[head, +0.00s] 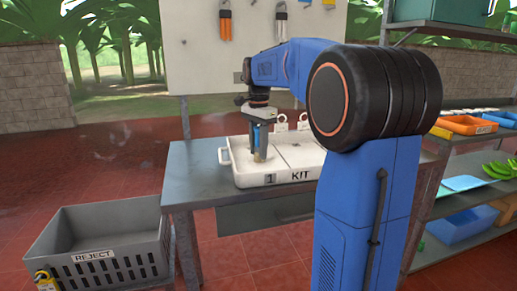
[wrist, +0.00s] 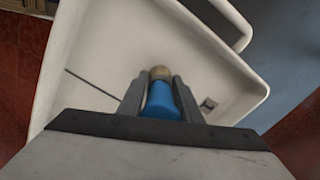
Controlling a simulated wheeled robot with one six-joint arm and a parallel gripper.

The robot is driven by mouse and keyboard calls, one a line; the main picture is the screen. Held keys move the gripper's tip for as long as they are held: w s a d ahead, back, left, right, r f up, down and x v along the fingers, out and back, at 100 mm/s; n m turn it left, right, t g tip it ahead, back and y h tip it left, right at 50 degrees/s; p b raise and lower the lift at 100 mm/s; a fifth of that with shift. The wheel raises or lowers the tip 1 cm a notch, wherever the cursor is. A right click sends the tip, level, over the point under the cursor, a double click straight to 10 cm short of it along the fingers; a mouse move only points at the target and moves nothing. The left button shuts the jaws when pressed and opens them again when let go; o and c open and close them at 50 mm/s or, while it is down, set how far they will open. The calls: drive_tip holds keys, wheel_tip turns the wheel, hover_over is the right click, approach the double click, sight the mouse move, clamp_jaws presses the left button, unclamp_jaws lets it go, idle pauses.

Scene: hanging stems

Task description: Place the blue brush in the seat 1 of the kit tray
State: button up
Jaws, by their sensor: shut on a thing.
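My gripper (head: 260,152) points down over the left compartment, marked 1, of the white kit tray (head: 228,157). It is shut on the blue brush (wrist: 162,98), which sits between the two fingers. In the wrist view my gripper (wrist: 160,88) holds the brush by its blue part, with a rounded tan end showing beyond the fingertips. The white tray floor (wrist: 110,50) lies behind it in that view. The tan end is low, at or close to the tray floor; I cannot tell whether it touches.
The tray stands on a grey table (head: 195,170). A grey crate labelled REJECT (head: 100,235) is on the floor at left. A pegboard (head: 205,60) with hanging tools rises behind. Shelves with an orange bin (head: 465,125) and green items (head: 500,169) are at right.

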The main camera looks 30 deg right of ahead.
drive_tip(key=o, duration=1.2)
drive_tip(key=shift+f, duration=0.1)
drive_tip(key=shift+c, duration=0.2)
wheel_tip(320, 180, up, 12)
drive_tip(key=shift+r, duration=0.15)
